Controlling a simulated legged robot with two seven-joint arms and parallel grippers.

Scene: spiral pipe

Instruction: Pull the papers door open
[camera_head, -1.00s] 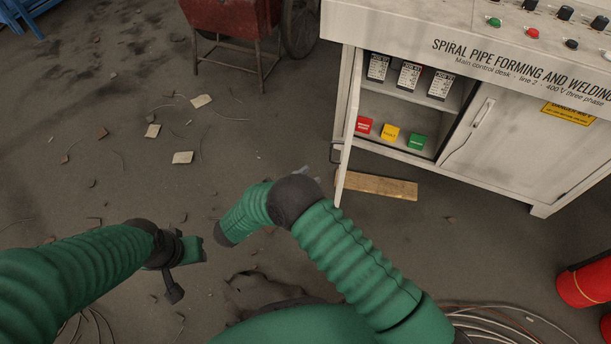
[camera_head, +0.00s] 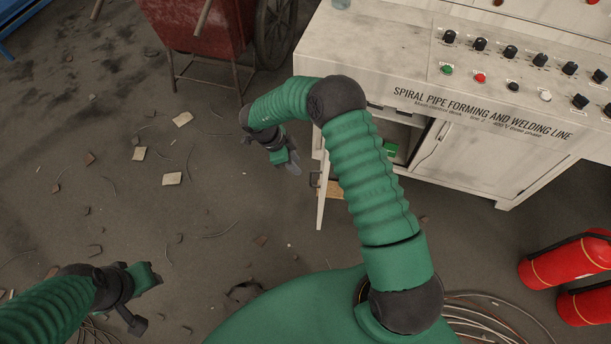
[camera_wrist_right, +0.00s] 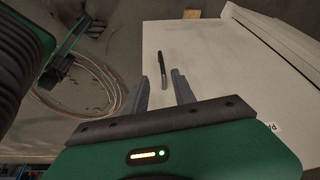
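The papers door (camera_head: 324,188) is the white left door of the control desk. It stands ajar, seen nearly edge-on, with a dark handle (camera_head: 314,180) on its outer face. My right gripper (camera_head: 293,165) is just left of the handle. In the right wrist view my right gripper (camera_wrist_right: 162,88) is open and empty, facing the door panel (camera_wrist_right: 210,55). The dark handle (camera_wrist_right: 162,68) lies ahead, between the fingers in the picture, with no clear contact. My left gripper (camera_head: 155,276) hangs over the floor at lower left, its fingers too unclear to read.
The control desk (camera_head: 480,160) stands at right, its open compartment mostly hidden by my right arm. A red cart (camera_head: 200,35) is behind at upper left. The floor left of the door has only small debris.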

